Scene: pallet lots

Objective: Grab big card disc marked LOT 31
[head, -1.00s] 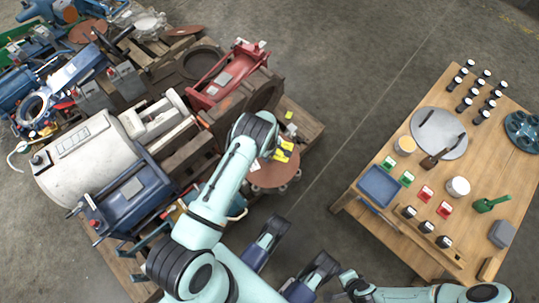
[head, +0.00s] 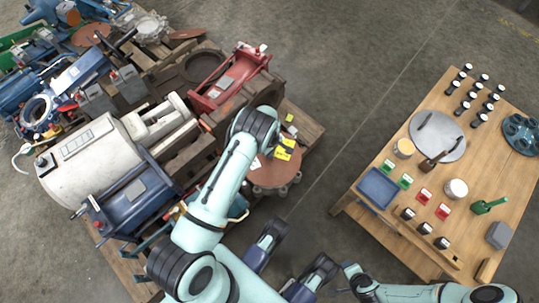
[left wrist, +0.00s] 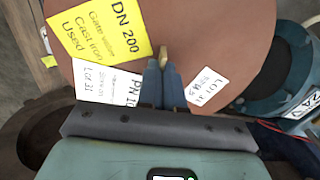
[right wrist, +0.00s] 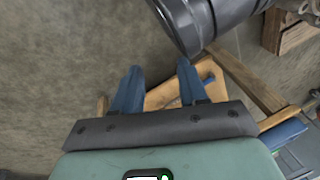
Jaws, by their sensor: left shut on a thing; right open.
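The big card disc (head: 284,174) is brown and round and lies on the pallet's right end, partly behind my left arm. In the left wrist view the disc (left wrist: 225,35) fills the top. My arm hides this grip in the head view. My right gripper (right wrist: 158,78) is open and empty over the floor near the wooden table.
A wooden table (head: 455,185) with small goods stands at right. Concrete floor lies clear between.

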